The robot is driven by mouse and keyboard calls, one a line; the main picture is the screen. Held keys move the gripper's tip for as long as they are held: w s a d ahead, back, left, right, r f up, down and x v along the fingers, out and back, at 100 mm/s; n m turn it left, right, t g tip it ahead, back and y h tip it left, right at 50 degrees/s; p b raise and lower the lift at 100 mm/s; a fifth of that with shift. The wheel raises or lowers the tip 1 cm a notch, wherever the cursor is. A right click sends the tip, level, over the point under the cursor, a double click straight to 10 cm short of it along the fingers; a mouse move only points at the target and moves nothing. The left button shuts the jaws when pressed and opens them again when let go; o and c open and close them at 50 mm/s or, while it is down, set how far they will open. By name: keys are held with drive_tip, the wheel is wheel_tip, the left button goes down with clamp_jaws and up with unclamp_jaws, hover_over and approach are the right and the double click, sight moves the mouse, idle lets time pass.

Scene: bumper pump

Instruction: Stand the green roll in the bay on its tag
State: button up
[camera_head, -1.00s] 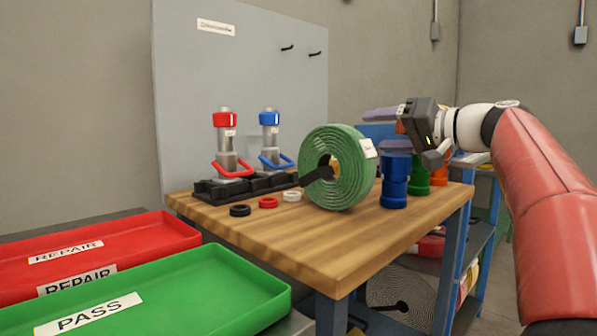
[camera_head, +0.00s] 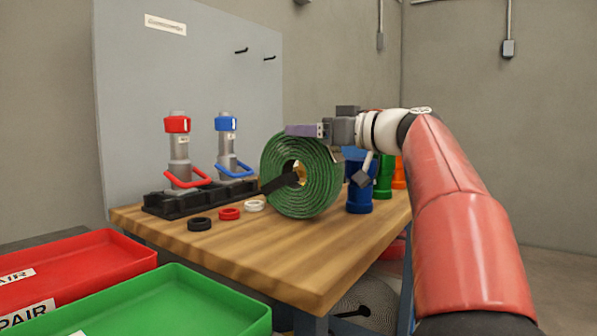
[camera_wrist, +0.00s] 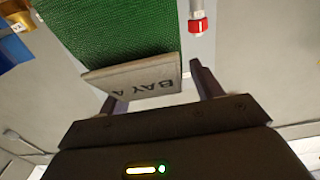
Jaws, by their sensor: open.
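My gripper (camera_head: 305,131) is at the top of the roll in the head view. Its jaws are open, and in the wrist view my gripper (camera_wrist: 152,88) has a finger on either side of the tag. I cannot tell whether they touch it. No bay marked A is in view.
Blue (camera_head: 359,195), green and orange fittings stand right of the roll, close by. Two pumps stand in a black rack (camera_head: 200,196) at left, with small rings (camera_head: 229,213) before it. Red (camera_head: 85,268) and green trays (camera_head: 170,305) lie front left. The table front is clear.

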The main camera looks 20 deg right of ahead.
drive_tip(key=shift+w+a, duration=0.3)
drive_tip(key=shift+w, duration=0.2)
clamp_jaws()
drive_tip(key=shift+r, duration=0.15)
